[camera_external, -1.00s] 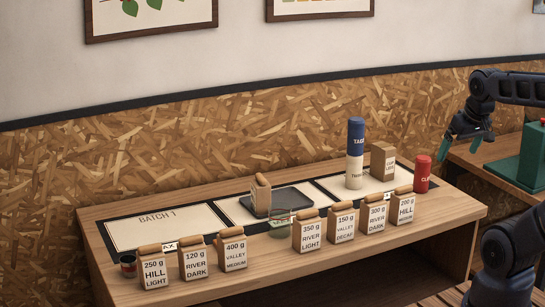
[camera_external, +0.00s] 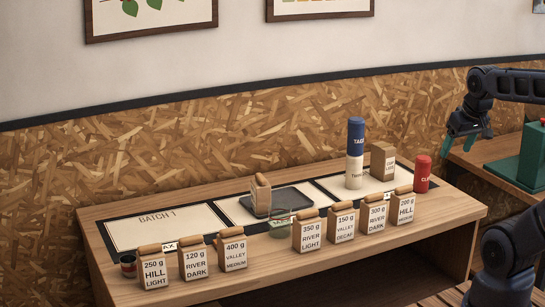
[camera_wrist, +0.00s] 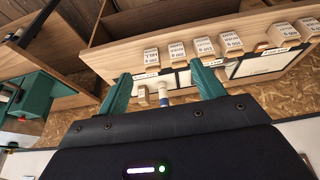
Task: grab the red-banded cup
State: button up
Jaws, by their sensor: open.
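A small dark cup (camera_external: 128,265) with some red near its top stands at the left front of the table, beside the 250 g bag. A see-through greenish cup (camera_external: 281,226) with a thin red ring near its rim stands at the middle front, left of the 350 g bag. Which one counts as red-banded is hard to tell at this size. My gripper (camera_external: 470,142) is open and empty, held in the air right of the table and far from both cups.
Several labelled bags (camera_external: 235,257) line the table's front edge. A blue-and-cream cylinder (camera_external: 355,165), a red can (camera_external: 422,174) and a brown bag (camera_external: 383,161) stand at the right. A dark tray (camera_external: 292,199) holds another bag. The BATCH 1 mat (camera_external: 158,229) is clear.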

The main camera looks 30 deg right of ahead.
jog(key=w+a+r+n, duration=0.1)
jog(key=w+a+r, duration=0.25)
jog(key=w, duration=0.35)
jog(key=w+a+r+g, duration=0.1)
jog(key=w+a+r, duration=0.1)
jog(key=w+a, duration=0.4)
jog(key=w+a+r+n, duration=0.1)
jog(key=w+a+r, duration=0.2)
jog(key=w, duration=0.4)
jog(key=w+a+f+n+g+y, duration=0.1)
jog(key=w+a+f, duration=0.1)
jog(key=w+a, duration=0.7)
jog(key=w+a+f+n, duration=0.1)
jog(key=w+a, duration=0.5)
jog(key=a, duration=0.5)
jog(key=n+g, duration=0.1)
jog(key=n, duration=0.2)
send_over(129, 266)
jog(key=w+d, duration=0.1)
notch_tip(129, 266, down, 29)
jog(key=f, duration=0.3)
jog(key=w+f, duration=0.1)
jog(key=f, duration=0.5)
jog(key=shift+w+a+f, duration=0.15)
jog(key=shift+a+f, duration=0.15)
